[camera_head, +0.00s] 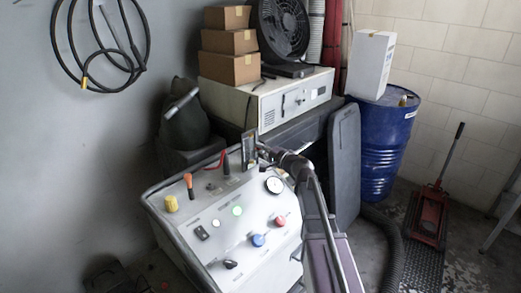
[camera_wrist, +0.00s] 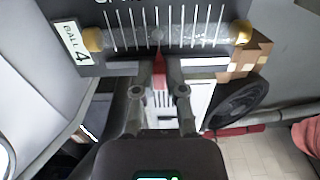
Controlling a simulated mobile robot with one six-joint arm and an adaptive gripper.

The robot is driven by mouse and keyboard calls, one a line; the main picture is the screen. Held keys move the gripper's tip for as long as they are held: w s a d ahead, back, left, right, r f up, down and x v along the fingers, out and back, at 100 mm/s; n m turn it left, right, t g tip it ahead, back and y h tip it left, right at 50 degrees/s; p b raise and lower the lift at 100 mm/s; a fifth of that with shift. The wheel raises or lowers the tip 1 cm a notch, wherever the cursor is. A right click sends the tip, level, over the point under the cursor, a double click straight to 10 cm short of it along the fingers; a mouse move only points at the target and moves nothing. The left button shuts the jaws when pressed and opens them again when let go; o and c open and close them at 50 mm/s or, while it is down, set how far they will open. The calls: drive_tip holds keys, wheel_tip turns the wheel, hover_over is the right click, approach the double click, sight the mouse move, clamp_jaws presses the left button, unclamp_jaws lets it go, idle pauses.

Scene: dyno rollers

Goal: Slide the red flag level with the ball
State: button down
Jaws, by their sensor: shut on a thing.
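A flow gauge (camera_wrist: 165,38) crosses the top of the wrist view, its clear tube lying sideways between two brass ends. White scale lines cross it. A small greyish ball (camera_wrist: 158,35) shows faintly in the tube near mid-scale. The red flag (camera_wrist: 160,66) is just below the tube, its tip pointing at it and roughly in line with the ball. My gripper (camera_wrist: 160,76) is shut on the flag, one finger on each side. In the head view the gauge (camera_head: 249,147) stands upright at the panel's back edge, with my gripper (camera_head: 261,152) against it; the flag is hidden there.
A "BALL 4" label (camera_wrist: 73,43) sits at the gauge's left end. The white control panel (camera_head: 213,250) has knobs, lamps and a dial (camera_head: 274,185). Orange (camera_head: 188,180) and red (camera_head: 217,160) levers stand left of the gauge. A grey padded board (camera_head: 345,165) stands to the right.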

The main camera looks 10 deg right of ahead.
drive_tip(key=c, duration=0.7)
unclamp_jaws()
drive_tip(key=shift+s, duration=0.1)
drive_tip(key=v, duration=1.1)
drive_tip(key=shift+s+d, duration=0.25)
drive_tip(key=shift+s, duration=0.05)
